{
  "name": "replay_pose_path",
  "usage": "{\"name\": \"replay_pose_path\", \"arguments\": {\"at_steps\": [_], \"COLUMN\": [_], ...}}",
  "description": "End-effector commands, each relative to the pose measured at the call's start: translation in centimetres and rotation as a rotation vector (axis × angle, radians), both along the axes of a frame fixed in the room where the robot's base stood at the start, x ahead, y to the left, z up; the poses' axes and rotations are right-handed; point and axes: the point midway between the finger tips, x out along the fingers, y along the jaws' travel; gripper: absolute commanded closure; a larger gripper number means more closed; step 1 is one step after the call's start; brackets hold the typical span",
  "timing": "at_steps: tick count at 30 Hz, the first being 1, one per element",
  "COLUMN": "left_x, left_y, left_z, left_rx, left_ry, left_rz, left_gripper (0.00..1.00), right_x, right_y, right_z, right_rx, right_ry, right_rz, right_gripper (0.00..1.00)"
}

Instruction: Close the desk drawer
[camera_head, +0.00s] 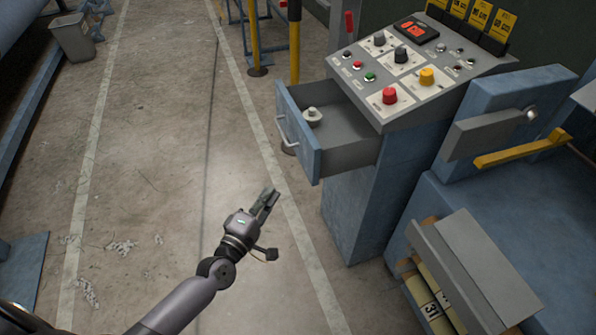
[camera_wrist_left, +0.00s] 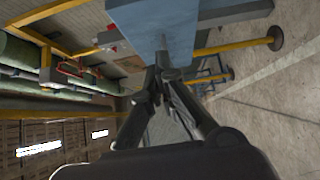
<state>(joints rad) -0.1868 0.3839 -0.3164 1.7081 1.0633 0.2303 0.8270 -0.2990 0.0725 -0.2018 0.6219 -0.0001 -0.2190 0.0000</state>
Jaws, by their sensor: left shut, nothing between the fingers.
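The desk drawer (camera_head: 298,131) is pulled out to the left from the blue control desk (camera_head: 362,200). Its blue front panel carries a metal bar handle on the outer side. A small pale round object (camera_head: 312,116) lies inside it. My left gripper (camera_head: 268,196) is shut and empty, below and to the left of the drawer front, apart from it in the head view. In the left wrist view the shut fingers (camera_wrist_left: 162,76) point toward a blue panel (camera_wrist_left: 160,35), which looks like the drawer front; I cannot tell the gap. My right gripper is not in view.
The sloped console top (camera_head: 408,65) holds knobs and buttons. A yellow post (camera_head: 295,45) stands behind the drawer. A grey bin (camera_head: 73,38) is far left. A box with rolled papers (camera_head: 430,295) is lower right. The floor left of the drawer is clear.

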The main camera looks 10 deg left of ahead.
Motion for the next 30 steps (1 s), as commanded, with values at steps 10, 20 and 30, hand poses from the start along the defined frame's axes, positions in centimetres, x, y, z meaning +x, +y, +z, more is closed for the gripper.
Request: {"name": "replay_pose_path", "arguments": {"at_steps": [10,20,30], "left_x": [7.3,10.4,10.7], "left_y": [-1.4,-4.5,-5.0], "left_z": [0.0,0.0,-0.1], "left_rx": [0.004,0.004,0.006], "left_ry": [0.0,0.002,0.002], "left_rz": [0.0,-0.001,-0.001], "left_gripper": [1.0,1.0,1.0], "right_x": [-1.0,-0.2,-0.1], "right_y": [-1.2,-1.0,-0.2], "right_z": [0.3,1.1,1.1], "right_rx": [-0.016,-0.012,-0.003], "right_ry": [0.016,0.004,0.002], "right_rz": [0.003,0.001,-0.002], "right_gripper": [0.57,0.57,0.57]}}
